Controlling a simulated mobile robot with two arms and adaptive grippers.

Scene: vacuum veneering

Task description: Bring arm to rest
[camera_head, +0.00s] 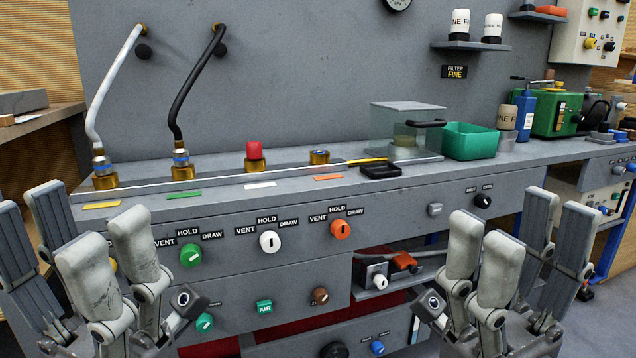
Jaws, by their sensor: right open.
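My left gripper (72,240) is at the lower left, in front of the grey bench (408,198). Its fingers point up and stand apart, with nothing between them. My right gripper (520,236) is at the lower right, also in front of the bench. Its fingers point up, spread and empty. Neither gripper appears to touch anything. The grippers hide parts of the bench's front panel.
The front panel has green (191,254), white (270,242) and orange (340,229) knobs. On top are brass fittings, a white hose (107,85), a black hose (186,95), a clear box (390,128) and a green bin (470,140). Free room lies between my grippers.

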